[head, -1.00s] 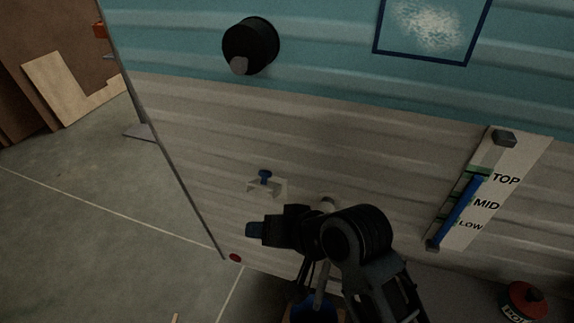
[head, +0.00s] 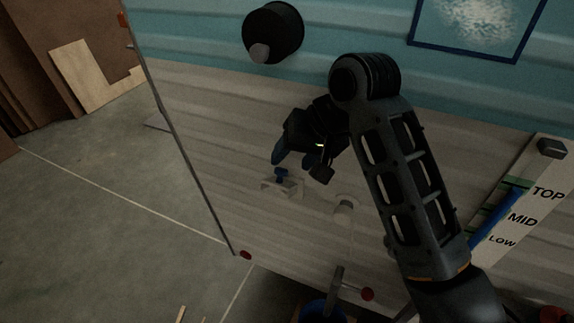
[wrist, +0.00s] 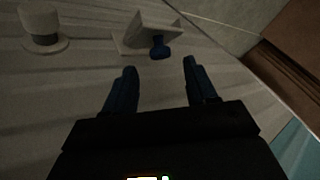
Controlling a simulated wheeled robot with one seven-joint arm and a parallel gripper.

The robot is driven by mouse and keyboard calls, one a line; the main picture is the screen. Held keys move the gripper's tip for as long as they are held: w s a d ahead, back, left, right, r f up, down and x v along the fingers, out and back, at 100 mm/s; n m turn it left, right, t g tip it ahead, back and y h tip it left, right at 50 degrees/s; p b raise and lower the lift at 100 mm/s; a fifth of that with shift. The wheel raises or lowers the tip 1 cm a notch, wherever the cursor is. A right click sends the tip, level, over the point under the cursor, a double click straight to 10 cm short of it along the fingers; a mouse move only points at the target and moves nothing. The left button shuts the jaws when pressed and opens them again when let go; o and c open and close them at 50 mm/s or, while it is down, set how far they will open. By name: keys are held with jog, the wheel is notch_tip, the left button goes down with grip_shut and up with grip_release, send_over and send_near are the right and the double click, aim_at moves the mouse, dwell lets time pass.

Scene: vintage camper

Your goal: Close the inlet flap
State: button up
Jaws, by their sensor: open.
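The inlet flap (head: 270,187) is a small pale plate on the lower grey part of the camper wall, with a blue knob (head: 281,175). In the wrist view the flap (wrist: 148,26) stands out at an angle from its pale base, and the blue knob (wrist: 158,47) hangs at its near side. My gripper (head: 300,166) is open just above the flap in the head view. In the wrist view my gripper (wrist: 160,66) has its two blue fingers apart, with the knob ahead of the gap between them. The fingers appear empty and not touching the knob.
A pale spout (head: 344,205) sticks out right of the flap. A black round fitting (head: 273,32) is higher on the wall. A level gauge (head: 515,200) is at right. A red-tipped lever (head: 367,294) and blue container (head: 318,310) are below. Open floor (head: 90,210) lies left.

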aim_at(283, 169)
jog(key=shift+x, duration=2.3)
grip_shut()
